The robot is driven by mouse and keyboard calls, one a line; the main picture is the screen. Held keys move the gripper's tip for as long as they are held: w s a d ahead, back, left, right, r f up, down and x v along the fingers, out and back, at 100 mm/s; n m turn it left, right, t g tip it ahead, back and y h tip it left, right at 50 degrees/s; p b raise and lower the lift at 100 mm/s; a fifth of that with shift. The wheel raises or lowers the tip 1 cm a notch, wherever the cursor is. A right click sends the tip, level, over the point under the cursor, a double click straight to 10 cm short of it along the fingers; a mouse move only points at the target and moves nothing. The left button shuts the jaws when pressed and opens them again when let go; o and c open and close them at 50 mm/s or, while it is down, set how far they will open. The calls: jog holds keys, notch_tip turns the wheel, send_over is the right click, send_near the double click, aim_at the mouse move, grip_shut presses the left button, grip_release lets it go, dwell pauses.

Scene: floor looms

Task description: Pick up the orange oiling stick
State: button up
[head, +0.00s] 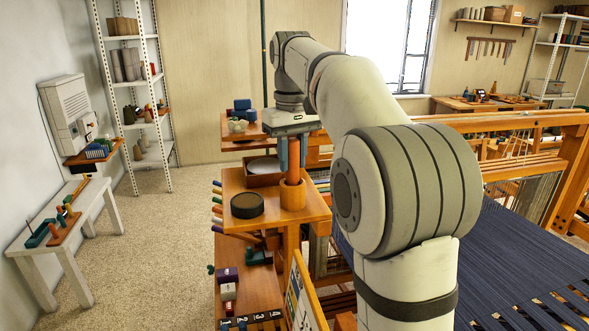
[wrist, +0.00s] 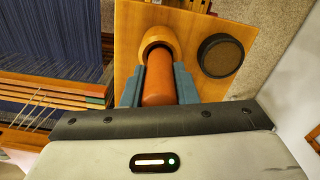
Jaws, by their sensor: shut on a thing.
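The orange oiling stick (head: 293,168) stands upright with its lower end in a round wooden cup (head: 292,195) on a small wooden shelf. My gripper (head: 293,165) points down from above with its blue-grey fingers on either side of the stick, shut on it. In the wrist view the stick (wrist: 159,80) lies between the two fingers (wrist: 158,90), and its far end is in or at the mouth of the wooden cup (wrist: 159,42). The cup's wall hides the stick's lower end in the head view.
A dark round tin (head: 247,206) sits on the shelf (head: 268,221) left of the cup, apart from it. A box (head: 264,170) with a pale top is behind. The loom with dark blue cloth (head: 500,250) is at the right. Open floor (head: 160,225) lies left of the shelf.

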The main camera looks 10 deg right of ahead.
jog(key=shift+c, duration=1)
jog(key=shift+r, duration=0.1)
notch_tip(320, 180, up, 10)
jog(key=shift+f+p, duration=0.1)
jog(key=shift+p, duration=0.65)
dwell(1.4)
